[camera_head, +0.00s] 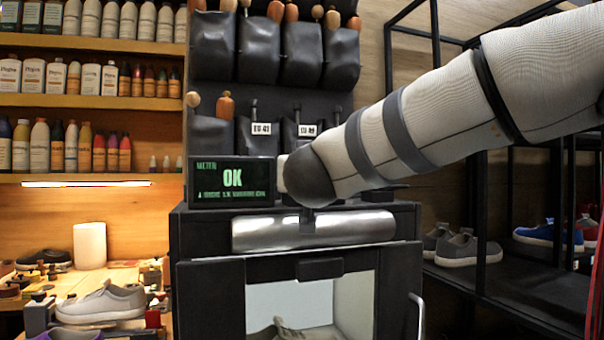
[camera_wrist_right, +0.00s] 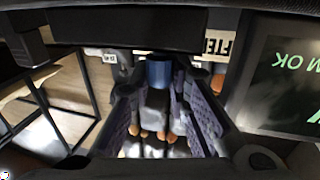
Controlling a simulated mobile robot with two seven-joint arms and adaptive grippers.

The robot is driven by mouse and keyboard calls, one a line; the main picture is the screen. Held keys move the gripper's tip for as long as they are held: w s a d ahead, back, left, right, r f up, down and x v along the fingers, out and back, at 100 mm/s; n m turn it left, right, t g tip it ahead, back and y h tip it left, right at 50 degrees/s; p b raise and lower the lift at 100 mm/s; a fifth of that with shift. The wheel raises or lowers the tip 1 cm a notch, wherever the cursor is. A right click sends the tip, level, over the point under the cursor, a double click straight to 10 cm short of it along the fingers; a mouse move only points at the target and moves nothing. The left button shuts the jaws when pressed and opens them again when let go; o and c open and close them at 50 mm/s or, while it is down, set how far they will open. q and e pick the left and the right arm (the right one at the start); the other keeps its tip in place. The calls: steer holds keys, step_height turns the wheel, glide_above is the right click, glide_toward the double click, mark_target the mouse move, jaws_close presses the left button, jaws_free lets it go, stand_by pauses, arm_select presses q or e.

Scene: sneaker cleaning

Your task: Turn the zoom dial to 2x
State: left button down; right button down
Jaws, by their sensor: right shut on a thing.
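My right gripper (camera_wrist_right: 157,88) shows in the wrist view with its two ridged purple-grey fingers closed around a short blue cylindrical knob (camera_wrist_right: 160,71), which I take for the zoom dial. No scale marks or pointer can be read on it. In the head view my right arm comes in from the right above the cabinet top, and its thick wrist hides the knob and most of the gripper. A dark display (camera_head: 232,180) beside the wrist reads METER and OK in green; its small bottom line is hard to read. My left gripper is not in view.
The black cabinet (camera_head: 208,245) has a chrome bar (camera_head: 313,230) across its front and a lit window with a shoe inside. Pouches with wooden-handled tools hang behind. Bottle shelves and a cluttered bench with a grey sneaker (camera_head: 100,303) are left. A black shoe rack (camera_head: 482,265) stands right.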

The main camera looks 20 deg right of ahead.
stand_by(0.4)
steer(key=c, duration=1.5)
jaws_free()
steer(key=shift+w, duration=0.1)
steer(key=v, duration=1.2)
steer(key=shift+a, duration=0.1)
